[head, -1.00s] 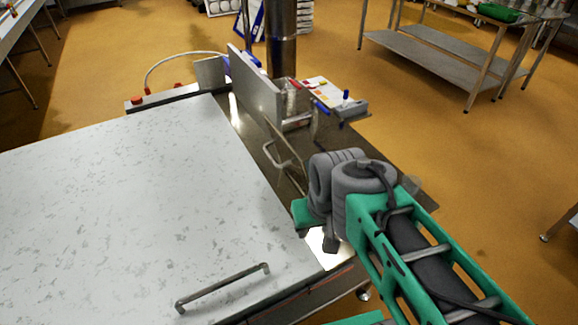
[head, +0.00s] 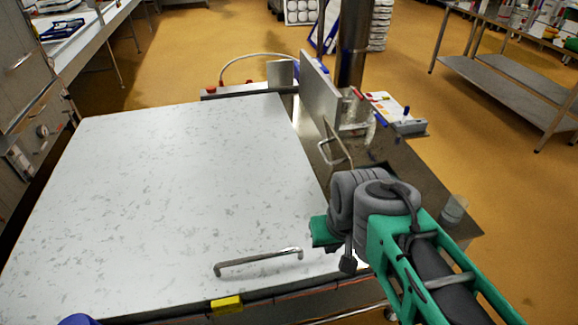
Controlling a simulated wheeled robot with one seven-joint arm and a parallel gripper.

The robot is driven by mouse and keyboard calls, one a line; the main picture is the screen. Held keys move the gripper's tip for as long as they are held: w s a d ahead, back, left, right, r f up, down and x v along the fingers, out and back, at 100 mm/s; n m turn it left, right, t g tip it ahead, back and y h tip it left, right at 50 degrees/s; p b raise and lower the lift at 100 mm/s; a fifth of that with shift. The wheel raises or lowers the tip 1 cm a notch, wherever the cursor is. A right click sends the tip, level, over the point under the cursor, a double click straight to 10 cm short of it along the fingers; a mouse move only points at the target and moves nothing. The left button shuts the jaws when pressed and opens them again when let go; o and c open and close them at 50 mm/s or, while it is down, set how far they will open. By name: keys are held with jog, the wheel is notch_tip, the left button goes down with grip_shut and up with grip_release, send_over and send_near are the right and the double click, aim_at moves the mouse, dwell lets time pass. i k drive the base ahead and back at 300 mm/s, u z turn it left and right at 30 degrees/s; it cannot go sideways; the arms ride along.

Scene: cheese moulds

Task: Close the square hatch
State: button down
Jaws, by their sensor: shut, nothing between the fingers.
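A large square white-speckled panel (head: 190,190) with a bar handle (head: 258,262) near its front edge lies about flat at the left and centre. A grey plate (head: 321,92) stands upright beyond its right back corner, seen nearly edge-on; I cannot tell which of the two is the hatch. A metal loop handle (head: 335,150) rises from the steel surface in front of the plate. My gripper (head: 322,233) is at the panel's right front edge, right of the bar handle, mostly hidden by my wrist. Its fingers cannot be made out and nothing shows held.
A clear cup (head: 453,210) stands at the steel surface's right edge. A yellow tag (head: 226,306) hangs on the front edge. Open floor lies right, before a steel rack (head: 510,85).

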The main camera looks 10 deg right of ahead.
aim_at(342, 160)
jog(key=z, duration=0.3)
jog(key=k, duration=0.25)
jog(key=u, duration=1.75)
jog(key=i, duration=0.5)
jog(key=u, duration=0.25)
